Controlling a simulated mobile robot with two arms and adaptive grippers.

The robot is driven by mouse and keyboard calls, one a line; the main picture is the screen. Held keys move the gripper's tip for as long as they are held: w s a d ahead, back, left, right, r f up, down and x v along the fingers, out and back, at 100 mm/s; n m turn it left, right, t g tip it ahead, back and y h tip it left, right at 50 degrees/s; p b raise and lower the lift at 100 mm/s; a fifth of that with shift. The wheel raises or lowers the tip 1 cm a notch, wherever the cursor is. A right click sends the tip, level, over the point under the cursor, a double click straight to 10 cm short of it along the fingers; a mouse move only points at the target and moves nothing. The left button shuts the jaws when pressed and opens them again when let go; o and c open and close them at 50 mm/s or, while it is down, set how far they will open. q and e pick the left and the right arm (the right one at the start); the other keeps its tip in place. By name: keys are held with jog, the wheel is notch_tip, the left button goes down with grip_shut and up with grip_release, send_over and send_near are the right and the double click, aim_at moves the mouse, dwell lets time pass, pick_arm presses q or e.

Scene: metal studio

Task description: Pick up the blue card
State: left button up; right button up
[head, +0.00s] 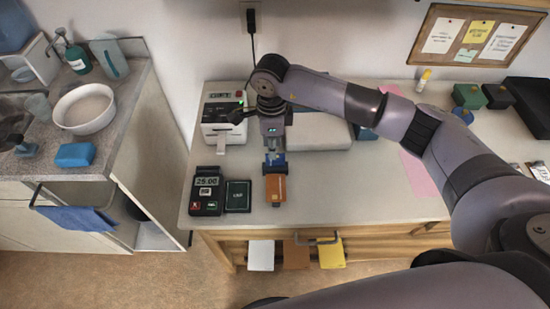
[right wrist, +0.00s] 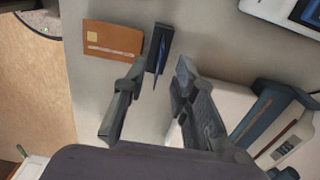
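The blue card (head: 276,158) shows in the head view just under my right gripper (head: 272,145), behind an orange-brown card (head: 276,187) on the counter. In the right wrist view the blue card (right wrist: 160,52) is a narrow, dark blue, nearly edge-on shape. The right gripper (right wrist: 158,82) is open there, with one finger on each side of the card's near end. I cannot tell whether either finger touches it. The orange-brown card (right wrist: 112,38), with a gold chip, lies to its left. My left gripper is not in view.
A payment terminal (head: 207,190) and a dark square pad (head: 238,196) stand left of the cards. A white printer (head: 221,121) is behind them. White, brown and yellow pieces hang below the counter's front edge. A pink sheet (head: 418,172) lies to the right.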

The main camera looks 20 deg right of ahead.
aim_at(275, 162)
jog(key=shift+f, duration=0.25)
jog(key=f, duration=0.1)
jog(key=f+p, duration=0.1)
jog(key=f, duration=0.1)
jog(key=f+p, duration=0.1)
jog(key=f, duration=0.1)
jog(key=shift+s+d, duration=0.1)
jog(key=shift+d, duration=0.3)
jog(key=shift+f, duration=0.15)
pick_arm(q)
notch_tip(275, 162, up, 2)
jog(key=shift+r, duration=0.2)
pick_arm(e)
jog(key=shift+c, duration=0.3)
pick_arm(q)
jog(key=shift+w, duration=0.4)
pick_arm(e)
grip_shut()
